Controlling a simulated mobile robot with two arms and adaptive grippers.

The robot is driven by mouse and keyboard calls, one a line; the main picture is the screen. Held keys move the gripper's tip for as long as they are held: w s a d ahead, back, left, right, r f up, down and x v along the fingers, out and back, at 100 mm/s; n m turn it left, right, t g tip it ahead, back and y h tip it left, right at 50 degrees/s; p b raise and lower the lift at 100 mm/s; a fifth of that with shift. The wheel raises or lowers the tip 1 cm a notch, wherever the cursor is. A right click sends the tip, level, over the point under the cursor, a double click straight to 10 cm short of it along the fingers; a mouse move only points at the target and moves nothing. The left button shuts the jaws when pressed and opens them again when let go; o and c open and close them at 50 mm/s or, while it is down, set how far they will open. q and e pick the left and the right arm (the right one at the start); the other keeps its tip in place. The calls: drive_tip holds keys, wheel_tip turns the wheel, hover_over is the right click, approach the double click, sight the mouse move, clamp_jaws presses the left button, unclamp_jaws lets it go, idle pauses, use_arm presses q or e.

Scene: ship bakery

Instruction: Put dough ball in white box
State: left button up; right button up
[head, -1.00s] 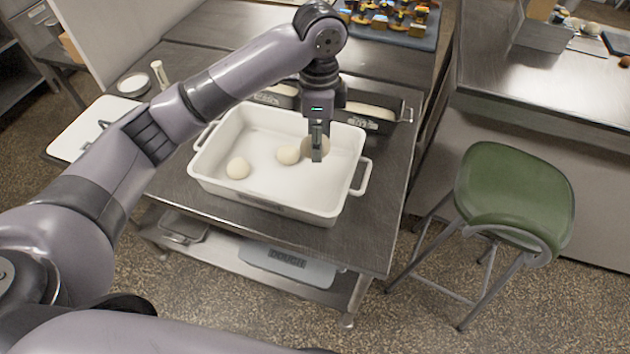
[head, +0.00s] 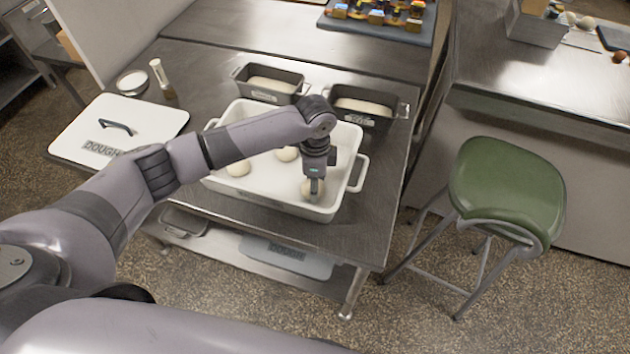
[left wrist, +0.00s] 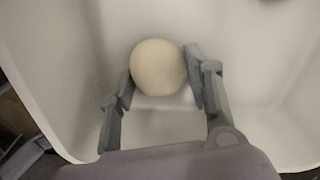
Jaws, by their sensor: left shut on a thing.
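The white box (head: 348,148) stands on the metal table. My left gripper (head: 314,192) is down inside its front right part, with a pale dough ball (head: 307,187) between its fingers. In the left wrist view, the dough ball (left wrist: 158,67) sits between the two fingers (left wrist: 160,85), near the box's wall (left wrist: 60,60). Whether the ball touches the box floor is hard to tell. My right gripper is not in view.
Two dark loaf tins with dough, left (head: 297,92) and right (head: 400,108), stand behind the box. A green stool (head: 508,190) stands at the right.

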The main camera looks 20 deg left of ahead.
use_arm(q)
drive_tip(key=o, duration=0.7)
drive_tip(key=shift+f, duration=0.15)
drive_tip(key=o, duration=0.5)
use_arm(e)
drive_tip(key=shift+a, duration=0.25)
use_arm(q)
wheel_tip(320, 180, up, 12)
drive_tip(key=b, duration=0.1)
drive_tip(key=shift+w+r+b, duration=0.2)
drive_tip(key=shift+b, duration=0.2)
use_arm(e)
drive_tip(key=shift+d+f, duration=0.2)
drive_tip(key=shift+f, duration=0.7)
